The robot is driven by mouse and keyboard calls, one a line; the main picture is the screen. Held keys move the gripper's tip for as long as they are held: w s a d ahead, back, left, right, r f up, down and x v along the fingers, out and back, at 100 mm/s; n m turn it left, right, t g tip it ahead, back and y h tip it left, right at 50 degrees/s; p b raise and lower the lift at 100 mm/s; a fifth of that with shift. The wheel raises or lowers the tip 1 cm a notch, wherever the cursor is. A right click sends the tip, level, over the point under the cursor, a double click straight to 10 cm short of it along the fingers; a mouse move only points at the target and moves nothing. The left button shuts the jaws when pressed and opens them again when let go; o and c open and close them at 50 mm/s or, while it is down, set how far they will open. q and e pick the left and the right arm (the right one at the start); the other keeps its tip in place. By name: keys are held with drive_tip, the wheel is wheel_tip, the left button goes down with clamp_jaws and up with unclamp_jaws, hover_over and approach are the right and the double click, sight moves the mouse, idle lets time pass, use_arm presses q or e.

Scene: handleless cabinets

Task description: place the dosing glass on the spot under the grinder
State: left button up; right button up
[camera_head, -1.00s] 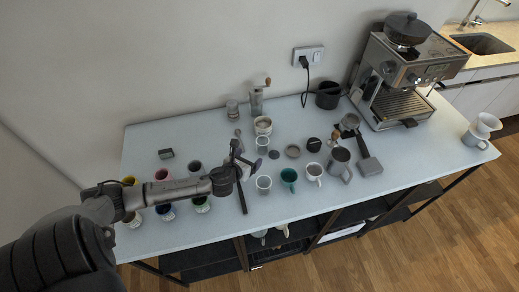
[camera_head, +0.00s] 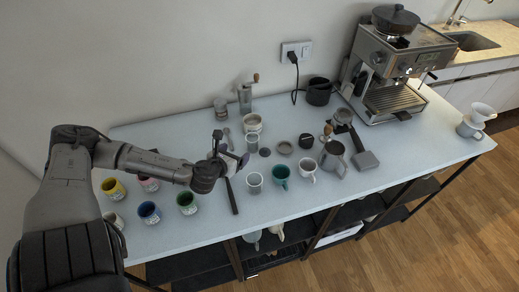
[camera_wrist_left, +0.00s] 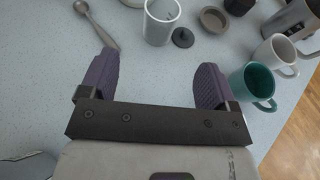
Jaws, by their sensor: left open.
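One (camera_head: 252,142) is beside a small dark disc and also shows at the top of the left wrist view (camera_wrist_left: 160,22). My left gripper (camera_head: 234,156) is open, with purple fingers apart and empty (camera_wrist_left: 155,78), short of the glass by the disc. My right gripper is not in view.
A teal cup (camera_head: 280,172), white mug (camera_head: 307,168) and steel pitcher (camera_head: 333,158) stand to the right. A spoon (camera_wrist_left: 98,24) lies left of the glass. Colored cups (camera_head: 149,212) stand left. An espresso machine (camera_head: 390,75) stands back right.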

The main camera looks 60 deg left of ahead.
sight(249, 142)
use_arm(q)
drive_tip(key=b+x, duration=0.2)
drive_tip(key=x, duration=0.5)
drive_tip(key=shift+w+f, duration=0.1)
drive_tip(key=shift+w, duration=0.15)
drive_tip(key=shift+b+x, duration=0.8)
drive_tip(key=shift+x, duration=2.2)
drive_tip(key=shift+d, duration=0.1)
drive_tip(key=shift+c, duration=0.2)
drive_tip(key=c, duration=1)
drive_tip(key=shift+c, duration=0.3)
